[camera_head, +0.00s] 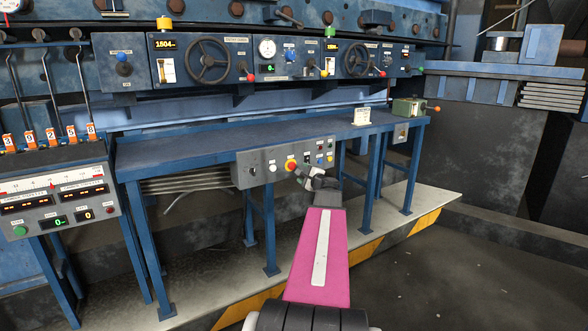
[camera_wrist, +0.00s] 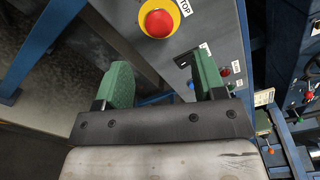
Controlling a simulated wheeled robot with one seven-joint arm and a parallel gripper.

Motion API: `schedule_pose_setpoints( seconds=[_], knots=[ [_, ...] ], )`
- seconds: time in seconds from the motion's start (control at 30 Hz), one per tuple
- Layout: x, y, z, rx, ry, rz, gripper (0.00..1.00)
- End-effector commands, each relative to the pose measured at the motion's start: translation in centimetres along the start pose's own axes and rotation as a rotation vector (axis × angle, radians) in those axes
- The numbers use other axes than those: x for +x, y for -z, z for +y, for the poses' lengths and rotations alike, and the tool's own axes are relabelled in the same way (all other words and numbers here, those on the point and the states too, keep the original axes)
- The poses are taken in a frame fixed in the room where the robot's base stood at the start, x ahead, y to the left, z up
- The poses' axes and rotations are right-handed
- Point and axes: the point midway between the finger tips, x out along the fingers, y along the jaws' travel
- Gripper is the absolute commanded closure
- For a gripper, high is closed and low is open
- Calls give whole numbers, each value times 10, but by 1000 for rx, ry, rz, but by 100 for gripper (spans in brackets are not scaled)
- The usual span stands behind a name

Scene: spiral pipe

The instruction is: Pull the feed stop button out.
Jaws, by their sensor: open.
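A red mushroom button (camera_head: 291,166) with a yellow ring sits on the grey control panel (camera_head: 258,174) below the blue bench. In the wrist view the red button (camera_wrist: 158,22) is near the top edge, beside a label of which only "TOP" is readable. My gripper (camera_head: 303,175) is in front of the panel, close to the button. In the wrist view its green fingers (camera_wrist: 163,75) are open and empty, and the button lies beyond the fingertips, roughly in line with the gap. I cannot tell how far the button stands out.
A grey console (camera_head: 60,205) stands at the left. The floor at the right (camera_head: 480,265) is clear.

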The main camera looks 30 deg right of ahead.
Motion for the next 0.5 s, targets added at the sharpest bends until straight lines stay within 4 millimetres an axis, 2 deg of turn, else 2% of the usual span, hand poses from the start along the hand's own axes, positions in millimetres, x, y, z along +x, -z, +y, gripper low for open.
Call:
schedule_pose_setpoints(
  seconds=[0.3, 0.5],
  knots=[
    [57, 2, 0, -1, -2, -1, 36],
    [84, 1, 0, -1, -2, 0, 36]
  ],
)
